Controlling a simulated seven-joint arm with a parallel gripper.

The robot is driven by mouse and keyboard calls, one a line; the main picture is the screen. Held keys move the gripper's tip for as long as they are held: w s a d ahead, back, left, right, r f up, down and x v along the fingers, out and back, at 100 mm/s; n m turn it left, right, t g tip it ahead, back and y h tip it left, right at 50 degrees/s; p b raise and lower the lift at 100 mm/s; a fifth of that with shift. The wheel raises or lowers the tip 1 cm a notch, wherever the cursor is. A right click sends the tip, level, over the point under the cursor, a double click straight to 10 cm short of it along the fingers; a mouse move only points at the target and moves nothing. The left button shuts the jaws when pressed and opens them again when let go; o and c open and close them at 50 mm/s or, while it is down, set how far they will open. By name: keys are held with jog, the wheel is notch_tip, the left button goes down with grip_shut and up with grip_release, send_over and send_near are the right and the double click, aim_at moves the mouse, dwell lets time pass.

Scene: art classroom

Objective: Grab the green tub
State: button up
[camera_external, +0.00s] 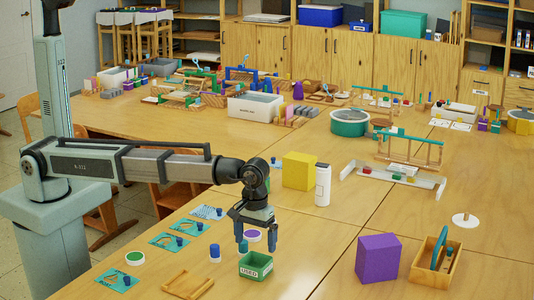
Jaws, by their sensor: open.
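A small green tub (256,267) with a white label stands upright on the wooden table, near the front. My gripper (257,243) points straight down above the tub, its two blue-tipped fingers spread apart. In this view the fingertips appear just above or at the tub's rim. I cannot tell the exact gap.
A wooden frame (187,285) lies at front left. A yellow box (299,171) and white bottle (322,185) stand behind, with a purple box (377,258) to the right. The table between tub and purple box is clear.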

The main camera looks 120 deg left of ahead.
aim_at(256, 263)
jog(key=shift+f, duration=4.25)
jog(key=c, duration=0.8)
jog(key=shift+c, duration=0.2)
jog(key=shift+r, duration=0.1)
